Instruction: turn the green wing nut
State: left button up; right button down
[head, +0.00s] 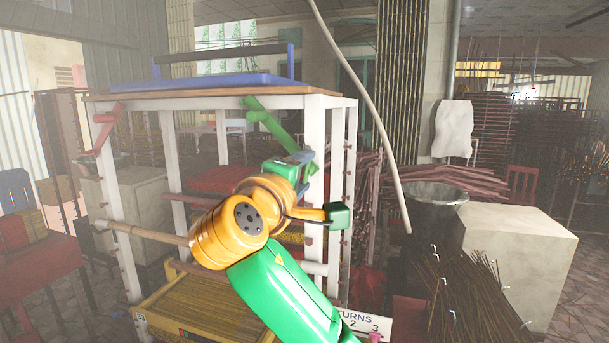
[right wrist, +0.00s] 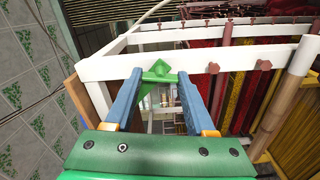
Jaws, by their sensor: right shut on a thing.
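The green wing nut (head: 265,118) sits high on the front right white post of the frame, below the wooden top. One long wing slants up and left. My right gripper (head: 303,158) is at its hub, partly hidden behind my wrist in the head view. In the right wrist view the two blue fingers of my right gripper (right wrist: 159,82) stand on either side of the green wing nut (right wrist: 159,73), against the white post, and are shut on it. My left gripper is not in view.
A red wing nut (head: 106,125) is on the left white post (head: 127,215). A blue tray (head: 215,83) lies on top of the frame. A sign reading "TURNS 2 3" (head: 362,322) stands low at front. A dark bin (head: 436,205) and a pale block (head: 525,245) are at right.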

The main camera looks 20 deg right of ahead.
jog(key=shift+f+n, duration=0.1)
jog(key=shift+n, duration=1.5)
jog(key=shift+f, duration=0.1)
jog(key=shift+c, duration=1.2)
grip_release()
jog(key=shift+a, duration=0.25)
jog(key=b+v, duration=0.4)
jog(key=v, duration=0.3)
jog(key=shift+s, duration=0.1)
